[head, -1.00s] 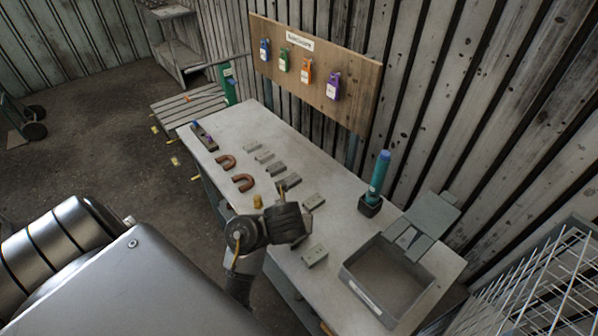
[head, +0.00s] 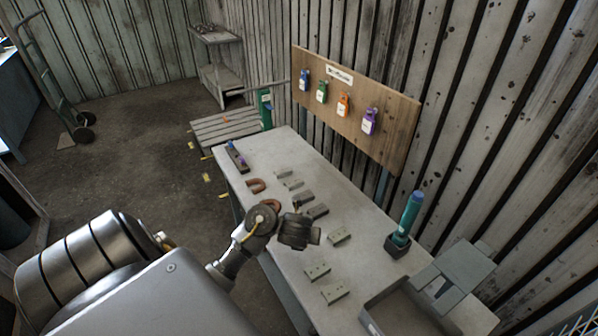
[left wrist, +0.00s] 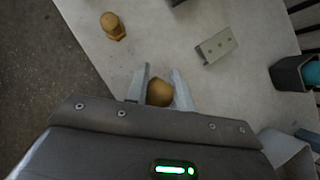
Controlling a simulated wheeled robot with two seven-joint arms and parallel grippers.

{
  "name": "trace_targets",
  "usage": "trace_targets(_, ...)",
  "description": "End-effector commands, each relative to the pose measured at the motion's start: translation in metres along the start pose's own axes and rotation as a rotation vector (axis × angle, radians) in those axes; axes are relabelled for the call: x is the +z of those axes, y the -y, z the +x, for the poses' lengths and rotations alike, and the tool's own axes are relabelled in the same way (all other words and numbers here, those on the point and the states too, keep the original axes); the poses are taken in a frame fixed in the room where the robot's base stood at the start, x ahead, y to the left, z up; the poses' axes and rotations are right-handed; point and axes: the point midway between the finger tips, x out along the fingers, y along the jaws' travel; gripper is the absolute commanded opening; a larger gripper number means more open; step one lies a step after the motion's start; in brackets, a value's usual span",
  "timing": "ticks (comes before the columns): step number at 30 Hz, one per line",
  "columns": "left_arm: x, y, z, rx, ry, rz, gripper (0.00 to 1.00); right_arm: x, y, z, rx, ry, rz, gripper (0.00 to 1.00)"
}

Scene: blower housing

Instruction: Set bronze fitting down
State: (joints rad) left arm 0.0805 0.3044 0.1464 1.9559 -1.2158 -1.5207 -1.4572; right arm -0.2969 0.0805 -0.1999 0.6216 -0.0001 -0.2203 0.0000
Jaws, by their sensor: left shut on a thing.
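My left gripper (head: 308,235) is over the workbench in the head view, beside the row of grey blocks. In the left wrist view my left gripper (left wrist: 161,78) is shut on a bronze fitting (left wrist: 160,93), with a rounded part of it showing between the two fingers. A second, similar bronze fitting (left wrist: 113,27) stands on the bench near its edge in the left wrist view. The held fitting is hidden in the head view, and its gap to the bench top (head: 290,265) cannot be told. My right gripper is not in view.
A teal cylinder (head: 408,215) stands in a dark holder (head: 396,246). An open grey tray (head: 372,322) is at the near end. A tag board (head: 392,148) stands behind.

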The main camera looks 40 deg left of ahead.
Motion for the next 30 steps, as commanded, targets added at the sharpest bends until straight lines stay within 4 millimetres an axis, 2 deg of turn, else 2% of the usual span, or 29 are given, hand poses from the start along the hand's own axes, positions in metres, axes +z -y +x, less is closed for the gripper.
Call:
trace_targets(3, 0.0, -0.007, 0.018, 0.005, 0.001, 0.005, 0.0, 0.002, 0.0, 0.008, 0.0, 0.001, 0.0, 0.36)
trace_targets(9, -0.001, -0.013, 0.038, 0.003, -0.002, -0.003, 0.0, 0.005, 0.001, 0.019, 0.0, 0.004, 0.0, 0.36)
trace_targets(15, 0.001, -0.015, 0.04, 0.001, -0.001, -0.003, 0.0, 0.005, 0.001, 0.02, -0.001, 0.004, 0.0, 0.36)
trace_targets(19, -0.002, -0.02, 0.059, 0.004, -0.001, -0.001, 0.0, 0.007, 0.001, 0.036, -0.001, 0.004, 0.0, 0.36)
trace_targets(22, -0.012, -0.019, 0.072, 0.004, -0.001, -0.001, 0.0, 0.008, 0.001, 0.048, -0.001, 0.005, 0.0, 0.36)
trace_targets(30, -0.015, -0.018, 0.076, 0.001, -0.001, -0.003, 0.0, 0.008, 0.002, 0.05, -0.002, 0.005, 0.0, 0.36)
